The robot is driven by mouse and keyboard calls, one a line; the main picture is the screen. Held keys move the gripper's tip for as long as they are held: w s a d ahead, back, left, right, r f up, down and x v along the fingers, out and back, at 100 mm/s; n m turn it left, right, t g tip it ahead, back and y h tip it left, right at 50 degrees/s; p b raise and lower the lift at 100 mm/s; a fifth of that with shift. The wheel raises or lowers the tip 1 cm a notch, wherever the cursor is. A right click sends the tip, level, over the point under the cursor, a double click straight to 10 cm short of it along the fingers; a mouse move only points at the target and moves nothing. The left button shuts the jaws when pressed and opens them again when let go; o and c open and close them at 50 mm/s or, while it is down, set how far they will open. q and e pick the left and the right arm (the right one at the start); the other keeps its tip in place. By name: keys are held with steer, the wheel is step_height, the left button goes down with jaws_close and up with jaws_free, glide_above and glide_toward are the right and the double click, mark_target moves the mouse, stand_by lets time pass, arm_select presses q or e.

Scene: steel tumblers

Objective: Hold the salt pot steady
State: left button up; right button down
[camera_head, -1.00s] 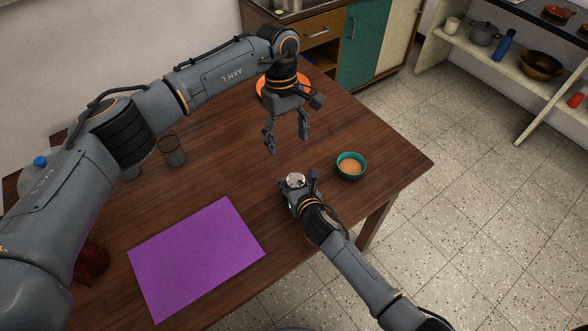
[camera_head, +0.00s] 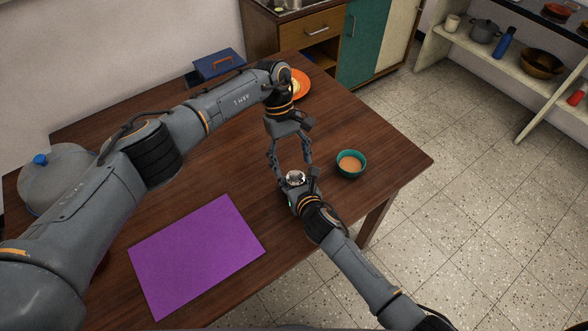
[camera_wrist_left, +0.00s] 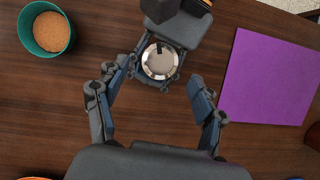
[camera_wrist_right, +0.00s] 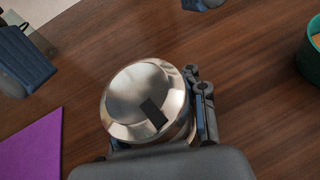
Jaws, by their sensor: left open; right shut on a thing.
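The salt pot (camera_head: 296,178) is a small shiny steel pot with a rounded top and a dark rectangular mark, clear in the right wrist view (camera_wrist_right: 142,98). My right gripper (camera_head: 299,189) is shut around it near the table's front edge. The pot also shows in the left wrist view (camera_wrist_left: 160,61). My left gripper (camera_head: 292,168) is open and points down just above and behind the pot, its fingers spread to either side. In the left wrist view its fingers (camera_wrist_left: 162,78) stand apart with nothing held. The pot's lower part is hidden by my right gripper.
A teal bowl (camera_head: 351,170) of orange-brown contents stands right of the pot. A purple mat (camera_head: 197,257) lies front left. An orange plate (camera_head: 303,85) and a blue box (camera_head: 219,65) are at the back.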

mark_target(295, 176)
arm_select(q)
steer(key=shift+x, duration=1.55)
steer(key=shift+c, duration=0.2)
steer(key=c, duration=1.1)
steer(key=shift+a+n+t+h, duration=0.1)
steer(key=shift+n+t+h, duration=0.35)
steer(key=shift+n, duration=1.15)
steer(key=o, duration=1.1)
steer(key=shift+o, duration=0.2)
steer(key=v, duration=1.2)
